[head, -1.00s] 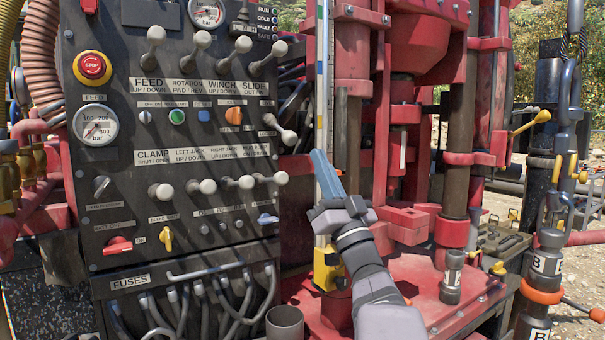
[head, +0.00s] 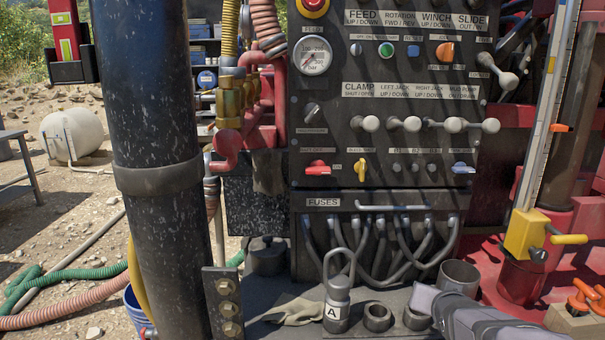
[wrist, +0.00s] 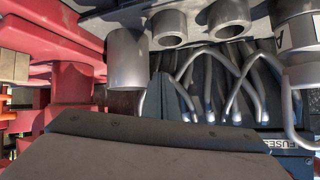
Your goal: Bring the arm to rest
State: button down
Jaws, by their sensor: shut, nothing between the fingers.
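My arm (head: 470,318) enters the head view at the lower right as grey-lilac links, low in front of the deck. My gripper's fingertips do not show clearly in the head view. In the wrist view my gripper (wrist: 172,98) shows as a blue-grey wedge, shut and empty, pointing up in the picture. Grey cable loops are behind and beside it. I cannot tell whether it touches anything.
The control panel (head: 330,110) stands above the fuse cables (head: 382,245). On the deck are a grey pipe cup (head: 460,275), smaller rings (head: 377,317) and a shackle weight marked A (head: 337,305). A thick black column (head: 160,230) stands at left.

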jog(key=s+a+f+n+g+y, duration=0.1)
jog(key=s+a+f+n+g, duration=0.1)
jog(key=s+a+f+g, duration=0.5)
jog(key=s+a+f+n+y, duration=0.1)
jog(key=s+a+f+n, duration=0.3)
jog(key=s, duration=0.7)
jog(key=s+a+f+m+g+y, duration=0.1)
jog(key=s+a+f+g, duration=0.25)
jog(key=s+f, duration=0.4)
notch_tip(320, 180, up, 24)
jog(key=s+p, duration=0.1)
jog(key=p, duration=2.1)
jog(key=shift+s+f+g, duration=0.15)
jog(key=shift+f+g, duration=0.05)
jog(key=shift+g, duration=0.15)
jog(key=c, duration=2.4)
grip_release()
jog(key=shift+d, duration=0.1)
jog(key=shift+c, duration=0.2)
